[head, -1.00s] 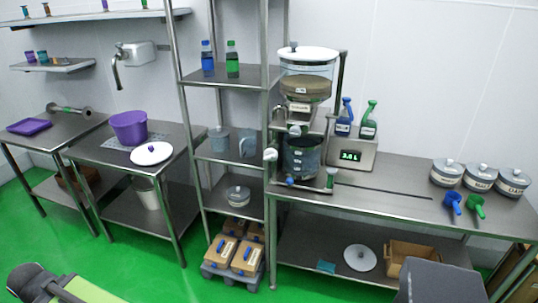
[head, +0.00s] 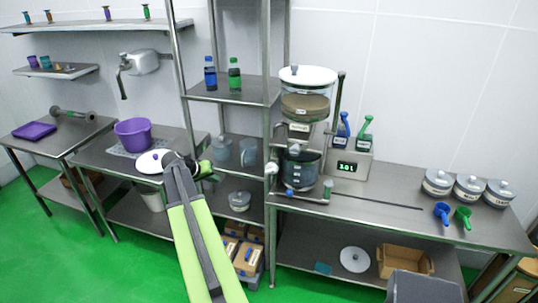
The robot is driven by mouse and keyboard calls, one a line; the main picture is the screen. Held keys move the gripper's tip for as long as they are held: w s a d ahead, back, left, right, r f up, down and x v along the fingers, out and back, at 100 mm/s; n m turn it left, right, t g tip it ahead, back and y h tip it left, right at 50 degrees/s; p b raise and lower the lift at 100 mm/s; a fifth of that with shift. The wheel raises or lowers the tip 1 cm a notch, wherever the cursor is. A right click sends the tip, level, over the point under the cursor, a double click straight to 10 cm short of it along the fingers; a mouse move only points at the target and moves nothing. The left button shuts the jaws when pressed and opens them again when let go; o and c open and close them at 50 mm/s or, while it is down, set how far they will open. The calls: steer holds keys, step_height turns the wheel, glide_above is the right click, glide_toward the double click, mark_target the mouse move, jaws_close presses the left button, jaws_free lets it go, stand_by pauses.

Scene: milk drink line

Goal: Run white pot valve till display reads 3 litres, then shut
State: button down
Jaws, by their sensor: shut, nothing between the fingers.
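The dispenser (head: 309,103) stands at the left end of the right-hand bench, a clear hopper with a white lid. Below it sits a dark see-through pot (head: 299,172) with a blue fitting (head: 290,192) at its lower front. A white round knob (head: 271,168) is at its left. I cannot tell which part is the valve or how it is turned. The display (head: 346,168) shows green digits that look like 3.0 L. My gripper (head: 208,171) is shut and empty, left of the dispenser and apart from it, in front of the shelf rack.
A steel shelf rack (head: 235,92) stands left of the dispenser. A purple bucket (head: 132,134) and a white lid (head: 152,161) are on the left table. Lidded pots (head: 468,186) and blue and green scoops stand at the right. The bench middle is mostly clear.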

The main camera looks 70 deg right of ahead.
steer(key=s+d+r+m+g+h+p, duration=0.1)
steer(key=s+d+r, duration=0.2)
steer(key=s+d, duration=0.3)
steer(key=s+d+r+m+g+p, duration=0.1)
steer(key=s+d+r+m, duration=0.15)
steer(key=s+d, duration=0.3)
steer(key=b, duration=0.7)
glide_toward(273, 168)
steer(key=d, duration=0.3)
steer(key=f, duration=0.1)
steer(key=f+b, duration=0.1)
steer(key=s+n+b, duration=0.1)
steer(key=shift+d+f, duration=0.4)
steer(key=shift+s+f+b, duration=0.45)
steer(key=shift+s+b, duration=0.1)
steer(key=shift+b, duration=0.05)
